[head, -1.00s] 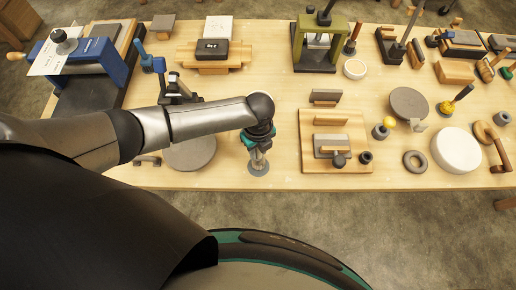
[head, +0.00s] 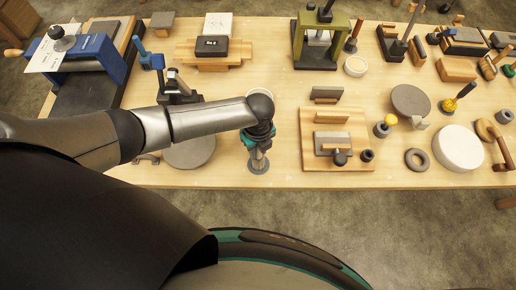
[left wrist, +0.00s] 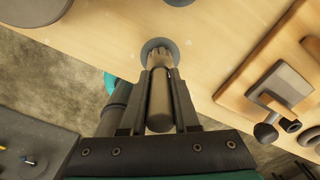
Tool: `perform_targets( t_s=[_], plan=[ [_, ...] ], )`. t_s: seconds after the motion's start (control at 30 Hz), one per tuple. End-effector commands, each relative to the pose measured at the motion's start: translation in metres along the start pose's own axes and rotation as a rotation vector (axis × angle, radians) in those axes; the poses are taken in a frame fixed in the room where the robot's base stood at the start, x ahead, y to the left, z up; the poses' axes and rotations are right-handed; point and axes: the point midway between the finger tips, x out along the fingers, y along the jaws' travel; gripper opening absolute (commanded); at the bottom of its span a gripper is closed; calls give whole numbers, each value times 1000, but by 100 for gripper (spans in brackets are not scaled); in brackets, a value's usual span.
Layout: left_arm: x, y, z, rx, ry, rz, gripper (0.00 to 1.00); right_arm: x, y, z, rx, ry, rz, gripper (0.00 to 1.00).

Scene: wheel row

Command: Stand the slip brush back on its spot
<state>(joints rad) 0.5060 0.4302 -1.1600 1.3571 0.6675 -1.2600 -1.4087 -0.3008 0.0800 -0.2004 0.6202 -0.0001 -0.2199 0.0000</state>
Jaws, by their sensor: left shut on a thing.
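My left gripper (head: 258,153) points down near the front edge of the workbench. It is shut on the slip brush (left wrist: 160,100), whose rounded tan handle lies between the two dark fingers in the left wrist view. The brush's pale far end (left wrist: 158,60) overlaps a round grey spot (left wrist: 173,46) on the wood. The spot also shows in the head view (head: 258,168), under the gripper. I cannot tell whether the brush's end touches it. My right gripper is in neither view.
A grey disc (head: 190,152) lies left of the spot. A wooden board (head: 308,157) with a grey plate and small dark knobs lies to its right. A white round slab (head: 458,149) and a grey ring (head: 416,159) are farther right. Bare wood surrounds the spot.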

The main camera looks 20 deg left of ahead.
Motion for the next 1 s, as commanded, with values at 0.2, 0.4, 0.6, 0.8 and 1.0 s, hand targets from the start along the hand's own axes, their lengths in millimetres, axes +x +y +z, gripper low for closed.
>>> perform_targets(
  t_s=[0.2, 0.4, 0.6, 0.8, 1.0],
  plan=[
    [5, 0, 0, 1, 0, -1, 0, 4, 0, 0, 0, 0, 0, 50],
    [6, 0, 0, 1, 0, -1, 0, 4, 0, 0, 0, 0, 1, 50],
    [6, 0, 0, 0, 0, -1, 52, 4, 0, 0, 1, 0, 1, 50],
    [6, 0, 0, 0, 0, 0, 64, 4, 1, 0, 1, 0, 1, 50],
    [5, 0, 0, 0, 0, 0, 64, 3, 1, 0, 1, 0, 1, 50]
  ],
)
